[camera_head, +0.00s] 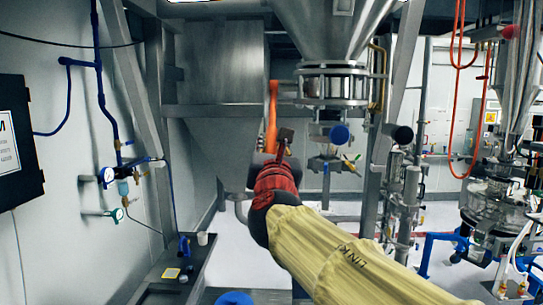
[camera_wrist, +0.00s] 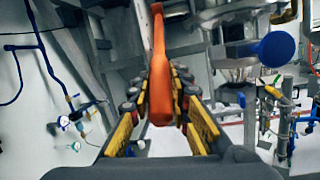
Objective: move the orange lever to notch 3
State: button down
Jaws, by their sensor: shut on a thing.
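The orange lever (camera_head: 272,105) stands upright in the middle of the head view, below and left of the steel hopper cone. In the wrist view the orange lever (camera_wrist: 159,60) runs from the top edge down between the fingers of my gripper (camera_wrist: 160,95). The fingers are closed around its lower, wider end. In the head view my gripper (camera_head: 283,145) is seen from behind at the lever's lower part, and my wrist hides the grip. Notch marks cannot be made out in either view.
A steel hopper (camera_head: 335,25) with a clamped flange hangs right of the lever. A blue round cap (camera_head: 339,134) sits just right of my gripper. Grey posts stand on both sides. Blue pipes and gauges (camera_head: 107,176) line the left wall. A low bench (camera_head: 180,272) stands at lower left.

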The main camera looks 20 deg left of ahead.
jog(key=shift+w+f+t+b, duration=0.3)
jog(key=shift+f+b, duration=0.15)
jog(key=shift+b, duration=1)
jog(key=shift+r, duration=0.1)
jog(key=c, duration=1.6)
grip_release()
jog(key=shift+c, duration=0.2)
jog(key=shift+s, duration=0.1)
jog(key=v, duration=1.2)
jog(key=shift+c, duration=0.2)
